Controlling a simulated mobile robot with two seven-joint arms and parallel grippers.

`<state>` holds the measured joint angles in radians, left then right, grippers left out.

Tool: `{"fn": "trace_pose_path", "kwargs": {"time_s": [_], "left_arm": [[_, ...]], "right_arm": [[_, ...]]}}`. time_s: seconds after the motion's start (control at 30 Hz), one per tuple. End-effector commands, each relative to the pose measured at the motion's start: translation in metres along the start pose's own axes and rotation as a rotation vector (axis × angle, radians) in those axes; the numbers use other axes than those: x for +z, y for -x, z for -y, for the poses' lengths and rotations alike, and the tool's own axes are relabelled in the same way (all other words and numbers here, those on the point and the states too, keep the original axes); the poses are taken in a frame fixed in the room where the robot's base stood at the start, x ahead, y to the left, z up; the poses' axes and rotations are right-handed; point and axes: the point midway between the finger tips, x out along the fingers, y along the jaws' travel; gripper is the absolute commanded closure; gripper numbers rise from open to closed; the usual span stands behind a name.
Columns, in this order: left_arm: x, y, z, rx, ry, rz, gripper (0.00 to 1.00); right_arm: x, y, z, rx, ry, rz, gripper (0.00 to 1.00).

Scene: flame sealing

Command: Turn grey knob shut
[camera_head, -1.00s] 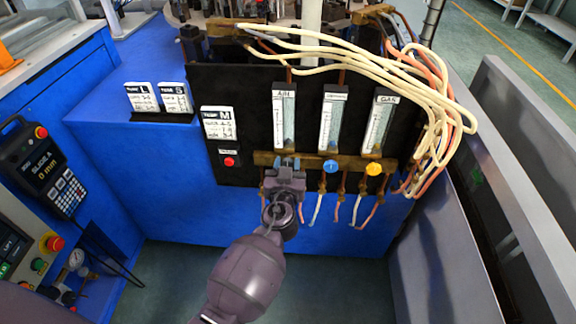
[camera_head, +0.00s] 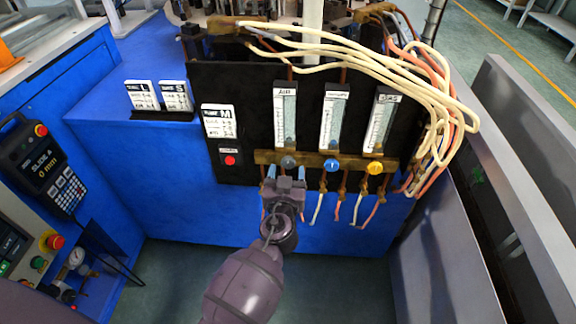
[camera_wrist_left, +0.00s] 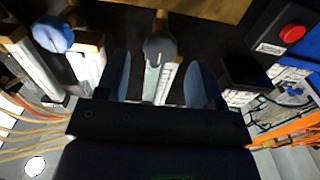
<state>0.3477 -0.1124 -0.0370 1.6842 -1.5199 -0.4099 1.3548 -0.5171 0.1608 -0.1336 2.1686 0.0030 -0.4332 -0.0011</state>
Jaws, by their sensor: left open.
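The grey knob (camera_head: 288,161) sits on the brass bar (camera_head: 313,160) under the left flow tube, labelled AIR (camera_head: 285,110). In the left wrist view the grey knob (camera_wrist_left: 160,47) shows between and just beyond the open blue fingers. My left gripper (camera_head: 286,172) is open and empty. Its fingertips are just below the knob in the head view, one on each side, apart from it as far as I can see. The knob's exact turn angle is too small to tell. My right gripper is not in view.
A blue knob (camera_head: 332,165) and a yellow knob (camera_head: 375,167) sit to the right on the same bar. A red button (camera_head: 230,160) is to the left. Thin tubes hang below the bar, and cream hoses (camera_head: 450,105) loop at the right.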

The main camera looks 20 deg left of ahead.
Motion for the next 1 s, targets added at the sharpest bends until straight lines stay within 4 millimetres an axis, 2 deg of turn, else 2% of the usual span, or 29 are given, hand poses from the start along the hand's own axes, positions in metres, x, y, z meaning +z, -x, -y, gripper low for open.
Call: {"fn": "trace_pose_path", "kwargs": {"time_s": [0.03, 0.2, 0.4, 0.6, 1.0], "left_arm": [[0.004, 0.011, 0.001, 0.0, -0.001, 0.006, 0.39], [0.004, 0.042, 0.001, 0.0, -0.002, 0.005, 0.39], [0.003, 0.067, 0.0, 0.001, -0.002, 0.004, 0.39], [0.001, 0.077, 0.0, 0.0, -0.002, 0.001, 0.39], [0.0, 0.077, 0.0, 0.0, -0.001, 0.0, 0.39]], "right_arm": [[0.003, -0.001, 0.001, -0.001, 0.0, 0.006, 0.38], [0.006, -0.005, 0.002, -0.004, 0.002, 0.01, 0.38], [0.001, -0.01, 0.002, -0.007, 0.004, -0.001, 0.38], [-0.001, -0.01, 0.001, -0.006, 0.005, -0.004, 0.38], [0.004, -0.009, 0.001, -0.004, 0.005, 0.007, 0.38]]}}
